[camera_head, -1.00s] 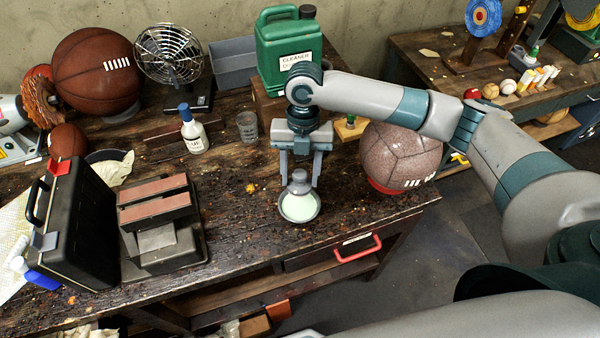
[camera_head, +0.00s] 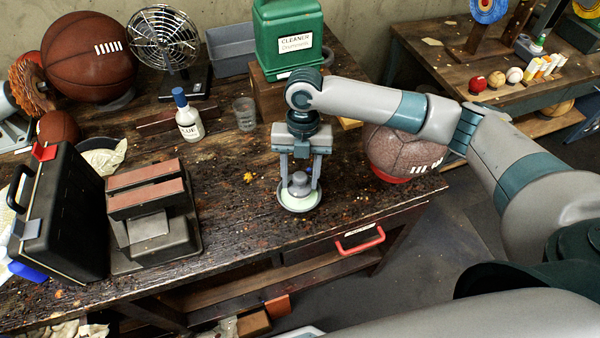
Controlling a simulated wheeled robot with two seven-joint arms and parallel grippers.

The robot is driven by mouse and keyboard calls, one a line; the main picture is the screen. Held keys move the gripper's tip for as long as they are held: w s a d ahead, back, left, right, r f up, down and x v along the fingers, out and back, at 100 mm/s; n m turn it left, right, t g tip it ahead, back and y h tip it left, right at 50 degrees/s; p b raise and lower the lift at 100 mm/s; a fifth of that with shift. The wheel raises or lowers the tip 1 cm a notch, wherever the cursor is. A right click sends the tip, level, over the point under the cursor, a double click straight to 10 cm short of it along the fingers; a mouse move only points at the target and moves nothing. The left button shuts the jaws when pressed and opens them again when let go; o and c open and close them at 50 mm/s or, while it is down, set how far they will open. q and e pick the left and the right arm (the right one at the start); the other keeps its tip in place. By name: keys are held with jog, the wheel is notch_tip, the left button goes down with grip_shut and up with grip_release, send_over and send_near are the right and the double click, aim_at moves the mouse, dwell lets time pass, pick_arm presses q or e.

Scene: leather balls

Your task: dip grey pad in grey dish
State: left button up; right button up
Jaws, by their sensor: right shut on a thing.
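The grey dish (camera_head: 300,207) stands on the workbench near its front edge and holds a pale green-white substance. My right gripper (camera_head: 299,184) points down over the dish and is shut on the grey pad (camera_head: 299,186). The pad is upright, with its lower end inside the dish and apparently at the pale contents; exact contact is hard to tell. My left gripper is not in view.
A deflated-looking ball (camera_head: 402,153) in a red ring stands right of the gripper. A glue bottle (camera_head: 188,115), a glass (camera_head: 245,113) and a green cleaner can (camera_head: 288,38) are behind. A black clamp block (camera_head: 153,215) and case (camera_head: 62,213) stand left.

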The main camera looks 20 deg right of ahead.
jog(key=shift+f, duration=0.7)
jog(key=shift+r, duration=0.15)
dwell(0.7)
jog(key=shift+r+p, duration=2.35)
jog(key=shift+r, duration=0.3)
notch_tip(320, 180, up, 4)
jog(key=p, duration=0.4)
